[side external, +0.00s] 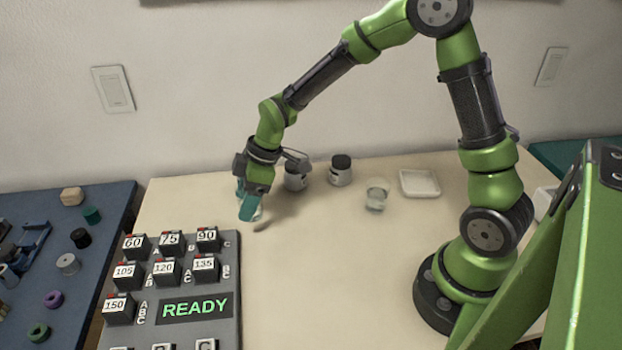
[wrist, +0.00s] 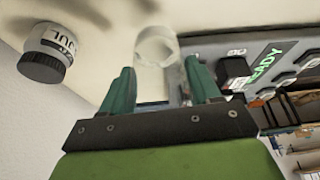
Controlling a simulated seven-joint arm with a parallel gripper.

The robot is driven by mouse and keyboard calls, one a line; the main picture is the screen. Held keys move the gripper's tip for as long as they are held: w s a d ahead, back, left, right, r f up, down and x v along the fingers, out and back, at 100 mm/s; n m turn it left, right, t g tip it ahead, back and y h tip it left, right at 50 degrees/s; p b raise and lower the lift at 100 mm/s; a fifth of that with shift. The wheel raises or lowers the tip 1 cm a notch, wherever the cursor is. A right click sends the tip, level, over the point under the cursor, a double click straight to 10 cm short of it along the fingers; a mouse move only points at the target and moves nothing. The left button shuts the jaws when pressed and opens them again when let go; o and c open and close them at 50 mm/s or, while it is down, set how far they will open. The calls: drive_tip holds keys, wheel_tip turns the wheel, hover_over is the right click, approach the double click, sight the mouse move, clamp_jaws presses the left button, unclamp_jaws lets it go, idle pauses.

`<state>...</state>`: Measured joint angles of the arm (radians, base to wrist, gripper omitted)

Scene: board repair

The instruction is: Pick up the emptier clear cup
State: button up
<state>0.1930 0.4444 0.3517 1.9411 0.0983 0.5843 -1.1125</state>
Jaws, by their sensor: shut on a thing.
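My gripper (side external: 247,207) is low over the table at the left, behind the button panel. Its teal fingers are shut on a clear cup (side external: 257,214), which is mostly hidden by the fingers in the side view. In the wrist view, the clear cup (wrist: 156,46) shows between and beyond the fingertips of my gripper (wrist: 158,72), and it looks empty. A second clear cup (side external: 376,195) stands upright near the back middle of the table. It seems to hold some greyish contents, though the level is hard to make out.
Two dark-lidded jars stand at the back, one beside my wrist (side external: 297,180) and one farther right (side external: 341,172). A white tray (side external: 420,184) lies right of the second cup. The button panel (side external: 235,275) reads READY. The table's middle is clear.

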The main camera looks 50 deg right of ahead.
sight(260, 205)
drive_tip(key=shift+s+d+r, duration=0.1)
drive_tip(key=shift+s+d, duration=0.05)
drive_tip(key=shift+s, duration=0.6)
drive_tip(key=shift+s+d+r, duration=0.1)
drive_tip(key=shift+s+d, duration=0.05)
drive_tip(key=shift+s, duration=0.55)
idle(0.9)
